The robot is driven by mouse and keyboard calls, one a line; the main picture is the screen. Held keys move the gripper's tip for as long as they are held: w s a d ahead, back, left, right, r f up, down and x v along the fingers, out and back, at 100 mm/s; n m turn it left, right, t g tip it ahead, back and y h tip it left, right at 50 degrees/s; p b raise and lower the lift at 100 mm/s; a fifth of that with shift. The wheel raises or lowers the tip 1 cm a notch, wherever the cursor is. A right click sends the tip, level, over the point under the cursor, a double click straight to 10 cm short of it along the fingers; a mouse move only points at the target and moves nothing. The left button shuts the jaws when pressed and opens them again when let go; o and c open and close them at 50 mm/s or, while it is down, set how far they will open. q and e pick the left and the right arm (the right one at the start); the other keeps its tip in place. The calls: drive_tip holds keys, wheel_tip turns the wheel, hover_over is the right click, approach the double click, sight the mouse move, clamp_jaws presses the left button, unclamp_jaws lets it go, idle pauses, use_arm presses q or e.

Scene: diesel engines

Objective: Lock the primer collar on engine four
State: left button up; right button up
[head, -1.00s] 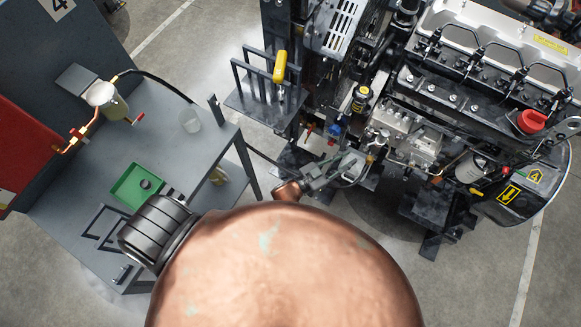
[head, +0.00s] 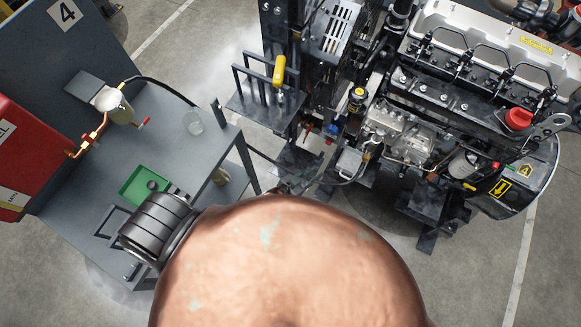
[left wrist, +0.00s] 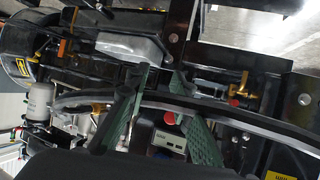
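Engine four (head: 440,105) stands at upper right in the head view, with a yellow "4" label on its lower right side. On its near side is a small black upright part with a yellow top (head: 358,94). I cannot tell which part is the primer collar. In the head view my left gripper is almost wholly hidden behind my rounded copper-coloured body part. In the left wrist view my left gripper (left wrist: 160,75) has its two green fingers apart. A dark hose (left wrist: 250,118) crosses the picture by the fingers. I cannot tell whether they touch it. My right gripper is not in view.
A rack with a yellow-handled tool (head: 279,72) stands between bench and engine. Open floor shows at lower right.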

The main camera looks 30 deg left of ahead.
use_arm(q)
drive_tip(key=s+a+f+n+g+y+p, duration=0.1)
drive_tip(key=s+a+f+g+y+p, duration=0.1)
drive_tip(key=s+a+f, duration=0.4)
drive_tip(key=shift+s+a+f+g, duration=0.3)
drive_tip(key=shift+s+f+g, duration=0.2)
drive_tip(key=shift+s+f, duration=1)
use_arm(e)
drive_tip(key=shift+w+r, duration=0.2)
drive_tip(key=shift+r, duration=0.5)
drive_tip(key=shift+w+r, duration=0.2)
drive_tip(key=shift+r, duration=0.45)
use_arm(q)
drive_tip(key=shift+w+f, duration=0.3)
drive_tip(key=shift+w, duration=0.1)
